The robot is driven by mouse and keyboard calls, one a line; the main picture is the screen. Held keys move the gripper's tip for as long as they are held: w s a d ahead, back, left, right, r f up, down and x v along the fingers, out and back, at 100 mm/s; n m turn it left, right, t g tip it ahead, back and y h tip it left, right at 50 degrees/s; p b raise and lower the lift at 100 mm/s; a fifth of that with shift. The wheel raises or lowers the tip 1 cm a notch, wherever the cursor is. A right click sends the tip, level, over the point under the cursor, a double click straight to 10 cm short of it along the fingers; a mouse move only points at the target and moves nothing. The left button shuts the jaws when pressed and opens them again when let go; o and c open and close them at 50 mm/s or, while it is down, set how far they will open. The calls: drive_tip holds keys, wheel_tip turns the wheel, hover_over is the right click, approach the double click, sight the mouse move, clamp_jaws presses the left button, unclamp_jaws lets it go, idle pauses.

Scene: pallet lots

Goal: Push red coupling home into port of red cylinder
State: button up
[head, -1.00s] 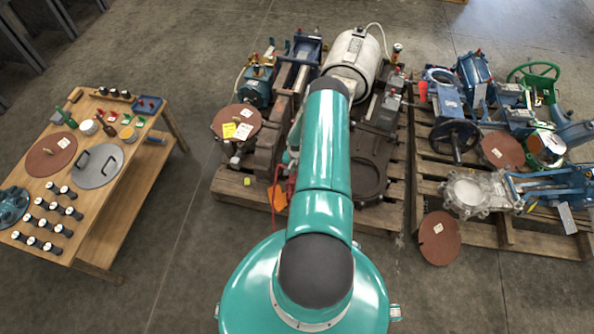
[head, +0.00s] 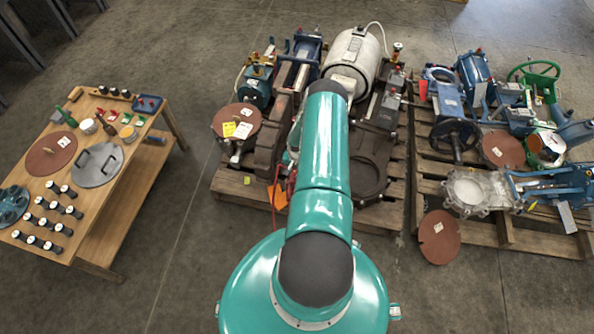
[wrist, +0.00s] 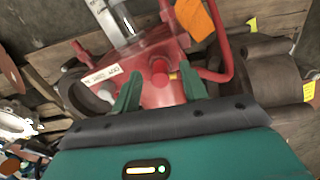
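In the wrist view, the red cylinder (wrist: 150,45) lies just beyond my gripper (wrist: 160,88), with a white printed label on its left part. A red round stub (wrist: 159,70) stands between my two green fingers, with gaps visible on both sides. A small brass-coloured fitting (wrist: 173,76) sits beside the stub, and a red hose (wrist: 226,62) curves from there to the right and up. I cannot tell which piece is the coupling or how deep it sits in a port. My fingers are apart. In the head view my arm hides the gripper and most of the red cylinder.
An orange tag (wrist: 194,18) hangs near the hose; it also shows in the head view (head: 277,196). Heavy dark castings crowd both sides of my gripper. The left pallet (head: 245,190) and right pallet (head: 510,232) are loaded. A wooden table (head: 120,180) stands left; floor between is clear.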

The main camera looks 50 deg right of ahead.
wheel_tip(320, 180, up, 14)
idle(0.7)
